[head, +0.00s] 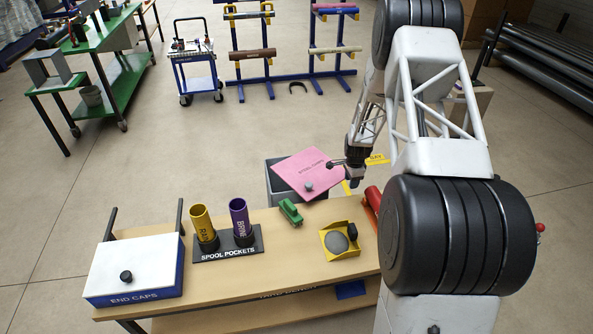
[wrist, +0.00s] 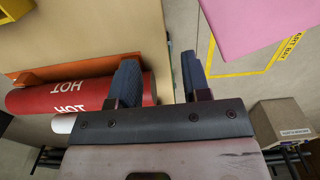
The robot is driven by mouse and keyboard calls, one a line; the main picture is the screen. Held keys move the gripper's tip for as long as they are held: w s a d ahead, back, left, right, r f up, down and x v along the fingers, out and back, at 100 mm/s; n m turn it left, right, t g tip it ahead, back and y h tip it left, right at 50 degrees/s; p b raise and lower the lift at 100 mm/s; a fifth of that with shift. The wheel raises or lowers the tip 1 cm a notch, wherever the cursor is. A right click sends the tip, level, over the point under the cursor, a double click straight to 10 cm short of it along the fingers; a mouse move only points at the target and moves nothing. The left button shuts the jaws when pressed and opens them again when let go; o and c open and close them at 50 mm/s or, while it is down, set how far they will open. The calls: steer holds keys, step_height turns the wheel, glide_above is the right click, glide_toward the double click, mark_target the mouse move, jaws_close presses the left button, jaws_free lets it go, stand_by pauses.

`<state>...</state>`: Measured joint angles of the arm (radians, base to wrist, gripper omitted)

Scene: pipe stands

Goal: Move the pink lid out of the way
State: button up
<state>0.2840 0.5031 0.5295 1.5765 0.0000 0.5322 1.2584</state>
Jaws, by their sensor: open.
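My gripper (head: 345,174) is just right of the lid in the head view. Whether it touches the lid is unclear there. In the wrist view my gripper (wrist: 159,78) is open with nothing between the fingers. The pink lid (wrist: 262,22) fills the upper right of that view, apart from the fingers; its knob is out of that frame.
The table (head: 225,279) holds yellow and purple spools (head: 203,226), a green object (head: 290,211), a yellow tray (head: 341,251) and a white END CAPS box (head: 133,266). A red HOT cylinder (wrist: 75,95) lies beside my left finger. Open floor lies beyond the table.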

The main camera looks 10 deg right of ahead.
steer(key=shift+d, duration=0.35)
stand_by(0.3)
steer(key=shift+s+d, duration=0.15)
steer(key=shift+d, duration=1.4)
steer(key=shift+s+d, duration=0.2)
steer(key=shift+d, duration=1.35)
steer(key=shift+s+d, duration=0.15)
steer(key=shift+d, duration=1.4)
steer(key=shift+d, duration=0.15)
steer(key=shift+s+d, duration=0.15)
steer(key=shift+d, duration=1.4)
steer(key=shift+s+d, duration=0.2)
steer(key=shift+d, duration=1.4)
steer(key=shift+s+d, duration=0.15)
steer(key=shift+d, duration=1.4)
steer(key=shift+d, duration=0.1)
steer(key=s+d, duration=0.1)
steer(key=d, duration=0.8)
steer(key=shift+d, duration=0.25)
